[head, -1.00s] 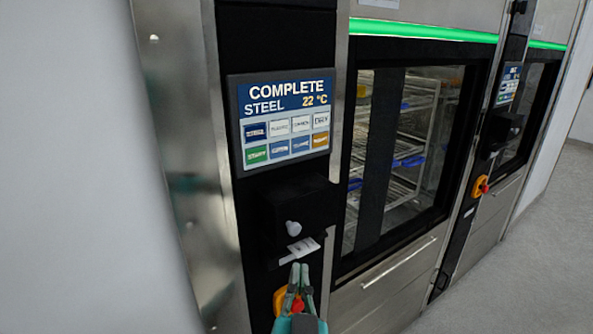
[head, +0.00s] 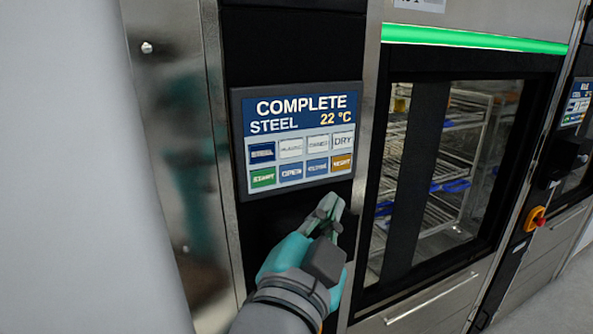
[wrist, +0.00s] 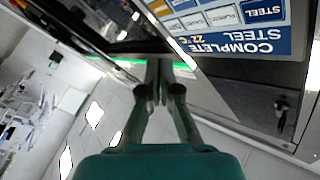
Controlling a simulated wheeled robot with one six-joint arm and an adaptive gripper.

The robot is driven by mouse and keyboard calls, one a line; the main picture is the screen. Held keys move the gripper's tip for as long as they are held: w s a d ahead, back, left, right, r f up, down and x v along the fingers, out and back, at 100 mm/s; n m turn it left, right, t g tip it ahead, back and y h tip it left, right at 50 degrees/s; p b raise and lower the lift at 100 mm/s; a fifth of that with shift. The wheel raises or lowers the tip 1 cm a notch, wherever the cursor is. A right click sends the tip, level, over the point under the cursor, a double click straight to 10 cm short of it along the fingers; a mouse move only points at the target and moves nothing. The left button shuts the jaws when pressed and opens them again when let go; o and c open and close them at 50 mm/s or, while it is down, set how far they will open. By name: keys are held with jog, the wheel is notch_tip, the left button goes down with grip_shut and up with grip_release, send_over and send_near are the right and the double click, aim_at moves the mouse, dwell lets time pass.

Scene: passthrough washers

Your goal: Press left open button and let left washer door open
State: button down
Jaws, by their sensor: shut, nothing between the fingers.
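The left washer's control panel (head: 297,138) shows "COMPLETE", "STEEL" and "22 °C" above two rows of buttons. The blue open button (head: 291,172) is in the lower row, between the green start button (head: 263,177) and the blue close button (head: 317,167). The left washer door (head: 452,180) is shut, with racks visible behind its glass. My gripper (head: 332,205) is shut and empty, just below the panel's lower right part in the head view. In the wrist view the shut fingertips (wrist: 159,68) are left of the panel (wrist: 235,35), which appears upside down. Contact with the panel cannot be told.
A green light strip (head: 470,40) runs above the left door. A second washer with its own panel (head: 578,103) and an orange-red switch (head: 535,219) stands to the right. Grey floor (head: 555,285) lies clear at the lower right.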

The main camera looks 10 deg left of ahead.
aim_at(291, 172)
jog(key=shift+w, duration=0.1)
jog(key=shift+w+a, duration=0.85)
jog(key=shift+w, duration=0.35)
jog(key=shift+w+a, duration=0.8)
jog(key=shift+w, duration=0.35)
jog(key=shift+w+a, duration=0.85)
jog(key=shift+w, duration=0.35)
jog(key=shift+w+a, duration=0.2)
jog(key=shift+w, duration=0.15)
